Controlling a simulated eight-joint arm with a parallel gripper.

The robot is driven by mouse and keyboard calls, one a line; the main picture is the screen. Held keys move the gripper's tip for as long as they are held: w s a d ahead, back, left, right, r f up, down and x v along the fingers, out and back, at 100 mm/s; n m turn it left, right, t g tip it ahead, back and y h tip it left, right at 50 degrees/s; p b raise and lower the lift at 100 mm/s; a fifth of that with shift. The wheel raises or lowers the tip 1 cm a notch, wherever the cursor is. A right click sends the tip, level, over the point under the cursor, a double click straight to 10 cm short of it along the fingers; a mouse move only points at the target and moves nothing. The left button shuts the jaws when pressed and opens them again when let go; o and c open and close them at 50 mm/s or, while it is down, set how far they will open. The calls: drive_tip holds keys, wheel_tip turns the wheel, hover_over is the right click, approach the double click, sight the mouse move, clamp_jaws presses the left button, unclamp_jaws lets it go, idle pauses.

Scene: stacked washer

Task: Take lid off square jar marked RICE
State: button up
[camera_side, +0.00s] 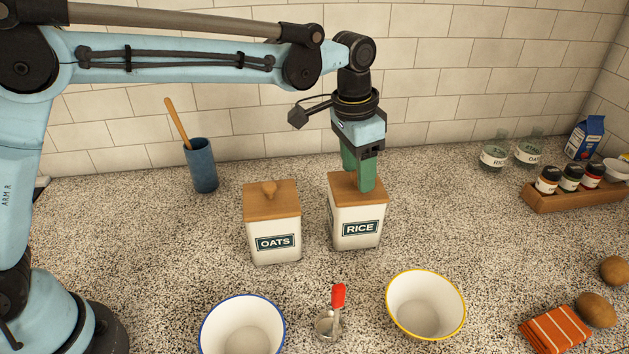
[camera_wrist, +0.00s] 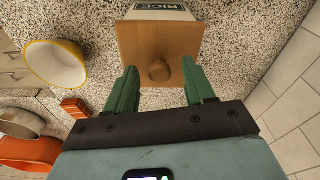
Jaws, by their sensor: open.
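The square white jar marked RICE (camera_side: 358,232) stands upright on the speckled counter, with its label facing front. Its wooden lid (camera_side: 340,184) is on top; in the wrist view the lid (camera_wrist: 150,42) shows a round knob (camera_wrist: 158,70). My gripper (camera_side: 360,184) points down over the lid. Its green fingers are apart, and in the wrist view my gripper (camera_wrist: 160,80) has one finger on each side of the knob, with gaps between. The side view hides the knob behind the fingers. I cannot tell whether the fingertips touch the lid.
A similar jar marked OATS (camera_side: 274,232), its lid on, stands close to the left. A blue crock (camera_side: 201,166) is behind left. In front are a blue-rimmed bowl (camera_side: 242,330), a red-handled scoop (camera_side: 337,308) and a yellow-rimmed bowl (camera_side: 425,304). A spice rack (camera_side: 575,198) is right.

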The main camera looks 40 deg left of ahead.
drive_tip(key=shift+c, duration=0.3)
clamp_jaws()
